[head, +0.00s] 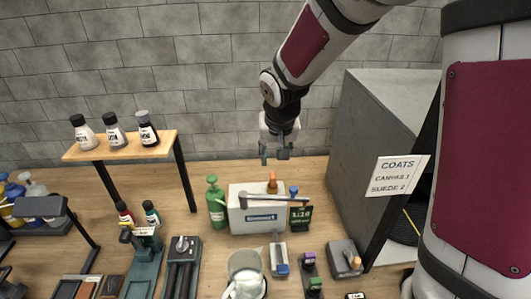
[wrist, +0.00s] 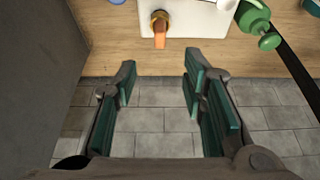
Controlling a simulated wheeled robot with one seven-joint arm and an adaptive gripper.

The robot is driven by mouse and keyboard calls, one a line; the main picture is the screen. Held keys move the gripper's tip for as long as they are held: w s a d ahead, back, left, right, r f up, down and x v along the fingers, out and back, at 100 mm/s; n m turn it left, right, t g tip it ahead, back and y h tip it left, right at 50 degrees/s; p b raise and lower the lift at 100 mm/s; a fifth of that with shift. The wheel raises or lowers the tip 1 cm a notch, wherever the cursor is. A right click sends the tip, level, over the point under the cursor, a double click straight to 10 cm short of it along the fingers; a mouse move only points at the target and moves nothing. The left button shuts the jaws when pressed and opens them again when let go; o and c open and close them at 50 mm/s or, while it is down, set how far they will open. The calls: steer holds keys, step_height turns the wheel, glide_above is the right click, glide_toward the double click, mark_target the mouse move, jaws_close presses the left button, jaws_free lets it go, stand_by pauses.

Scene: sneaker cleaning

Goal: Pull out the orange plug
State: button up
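The orange plug (head: 272,182) stands up from the top of a white box (head: 258,218) on the bench. In the wrist view the orange plug (wrist: 160,38) sits in a brass-coloured collar on the white box (wrist: 195,18). My gripper (head: 275,157) hangs above the plug in the head view, apart from it. In the wrist view my gripper (wrist: 160,72) has its two green-padded fingers spread wide with nothing between them. The plug lies just beyond the fingertips, roughly centred between them.
A green bottle (head: 216,203) stands left of the box. A small dark sign (head: 300,215) stands at its right front. A grey cabinet (head: 375,130) rises to the right, with a "COATS" card (head: 397,175). A wooden shelf (head: 125,147) holds bottles at left.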

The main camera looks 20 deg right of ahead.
mark_target(273, 175)
steer(key=x, duration=1.3)
steer(key=shift+s+f+p, duration=0.1)
steer(key=shift+f+p, duration=0.05)
steer(key=shift+p, duration=0.2)
jaws_close()
